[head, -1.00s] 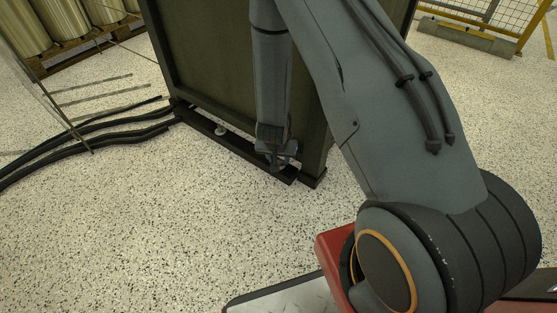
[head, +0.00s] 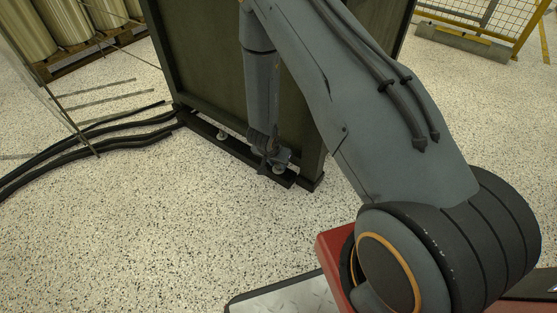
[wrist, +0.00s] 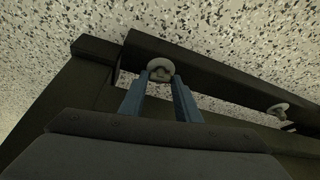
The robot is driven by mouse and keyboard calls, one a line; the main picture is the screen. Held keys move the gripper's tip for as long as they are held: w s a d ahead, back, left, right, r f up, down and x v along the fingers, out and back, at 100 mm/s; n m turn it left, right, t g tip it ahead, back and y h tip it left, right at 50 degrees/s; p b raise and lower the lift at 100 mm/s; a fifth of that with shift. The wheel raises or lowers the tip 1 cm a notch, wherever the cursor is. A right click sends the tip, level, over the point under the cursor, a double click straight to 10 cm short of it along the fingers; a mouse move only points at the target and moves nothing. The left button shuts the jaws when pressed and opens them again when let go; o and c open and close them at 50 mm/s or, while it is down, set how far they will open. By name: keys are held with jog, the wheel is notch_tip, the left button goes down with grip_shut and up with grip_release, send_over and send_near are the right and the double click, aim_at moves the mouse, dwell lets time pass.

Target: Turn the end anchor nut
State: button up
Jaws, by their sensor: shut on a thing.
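The end anchor nut (wrist: 160,66) is a pale round piece on the dark base rail of the cabinet. It also shows beside my gripper in the head view (head: 278,170). My gripper (wrist: 161,78) has its two blue fingers on either side of this nut, shut on it; in the head view my gripper (head: 273,159) is low at the rail's right end. A second pale nut (wrist: 278,108) sits farther along the same rail, left of my gripper in the head view (head: 222,135). The fingers hide part of the end nut.
The tall dark cabinet (head: 205,70) stands just behind the rail (head: 240,152). Black hoses (head: 90,145) run across the floor to the left. Pallets with drums (head: 60,35) and a yellow mesh fence (head: 490,25) stand farther back. The speckled floor in front is clear.

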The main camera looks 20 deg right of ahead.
jog(key=shift+a+m+g+h+p, duration=0.1)
jog(key=shift+m+g+h+p, duration=0.2)
jog(key=shift+m+p, duration=0.7)
jog(key=shift+w+m+g+h, duration=0.15)
jog(key=shift+m+g, duration=0.1)
jog(key=shift+m, duration=0.6)
jog(key=shift+w+m+g+h, duration=0.15)
jog(key=shift+m+g, duration=0.1)
jog(key=shift+m, duration=0.6)
jog(key=o, duration=0.8)
jog(key=p+v, duration=0.3)
jog(key=v, duration=0.4)
jog(key=shift+r, duration=0.35)
